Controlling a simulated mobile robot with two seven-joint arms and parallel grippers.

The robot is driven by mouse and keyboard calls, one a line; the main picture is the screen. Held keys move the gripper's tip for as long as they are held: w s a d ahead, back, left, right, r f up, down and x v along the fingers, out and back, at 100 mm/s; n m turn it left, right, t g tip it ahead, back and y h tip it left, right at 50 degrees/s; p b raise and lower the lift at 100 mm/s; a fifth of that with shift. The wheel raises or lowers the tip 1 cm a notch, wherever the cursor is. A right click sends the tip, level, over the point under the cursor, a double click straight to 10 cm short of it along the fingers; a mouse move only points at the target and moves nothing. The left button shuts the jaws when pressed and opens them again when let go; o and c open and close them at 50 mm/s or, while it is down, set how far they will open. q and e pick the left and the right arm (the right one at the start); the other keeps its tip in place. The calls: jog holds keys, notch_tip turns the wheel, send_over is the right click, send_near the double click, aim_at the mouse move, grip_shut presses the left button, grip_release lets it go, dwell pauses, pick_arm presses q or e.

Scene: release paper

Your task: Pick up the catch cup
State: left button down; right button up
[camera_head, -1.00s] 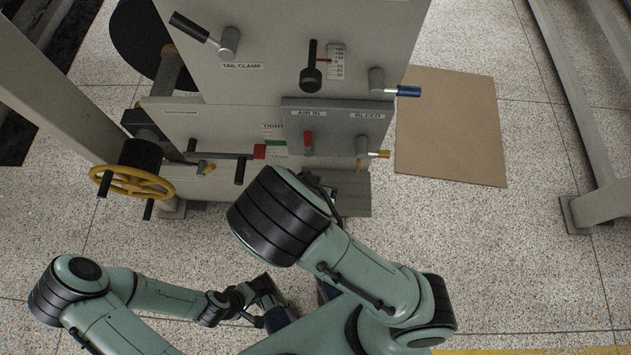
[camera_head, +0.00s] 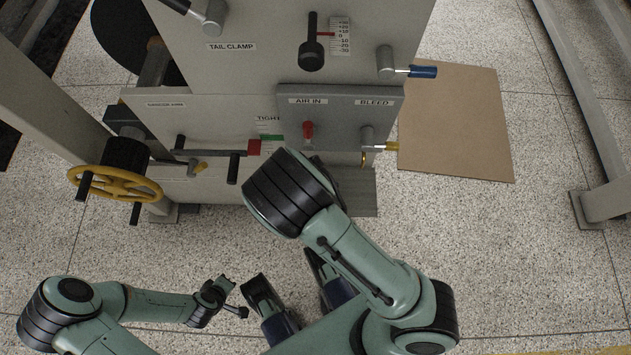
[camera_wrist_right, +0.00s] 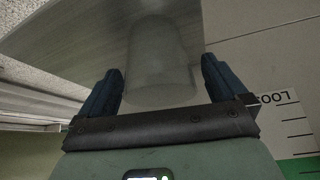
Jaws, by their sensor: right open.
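The catch cup (camera_wrist_right: 160,62) appears in the right wrist view as a pale grey, dim cylinder over a grey plate. My right gripper (camera_wrist_right: 160,88) is open, with one dark blue finger on each side of the cup's near end. I cannot tell whether the fingers touch it. In the head view my right arm covers that gripper and the cup, in front of the machine's low shelf (camera_head: 358,190). My left gripper (camera_head: 234,298) is low at the left, away from the machine; its jaw opening is unclear.
A yellow handwheel (camera_head: 115,183) juts out at left. A brown sheet (camera_head: 455,120) lies on the floor at right. The floor in front is open.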

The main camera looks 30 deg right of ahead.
jog(key=shift+w+d+f, duration=0.2)
jog(key=shift+w+f, duration=0.05)
jog(key=shift+f, duration=0.25)
jog(key=shift+r, duration=0.1)
jog(key=c, duration=1)
